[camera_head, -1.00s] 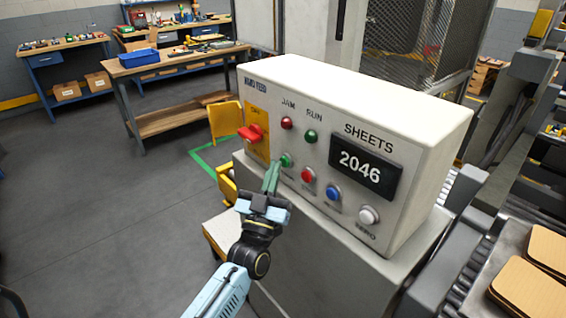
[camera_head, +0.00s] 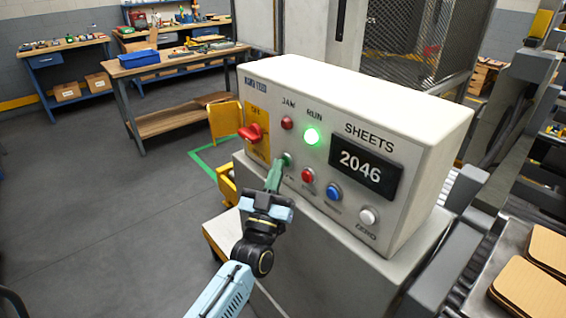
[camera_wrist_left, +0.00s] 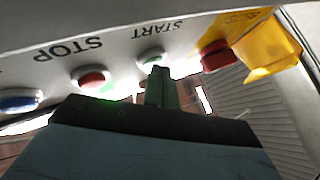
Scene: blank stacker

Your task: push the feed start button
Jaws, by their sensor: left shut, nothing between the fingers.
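The white control box (camera_head: 290,85) shows a green start button (camera_head: 286,158) on its front, left of a red stop button (camera_head: 308,175). In the left wrist view the start button (camera_wrist_left: 151,55) is under the upside-down word START. My left gripper (camera_head: 274,178) is shut and empty, its fingertips at the start button's lower edge. In the left wrist view the fingertips (camera_wrist_left: 158,74) are close below the button; whether they touch it I cannot tell. The green RUN lamp (camera_head: 312,137) is lit. My right gripper is not in view.
Blue (camera_head: 333,192) and white (camera_head: 368,216) buttons are to the right. The counter display (camera_head: 362,168) reads 2046. A roller conveyor and brown sheets (camera_head: 523,288) are at the right.

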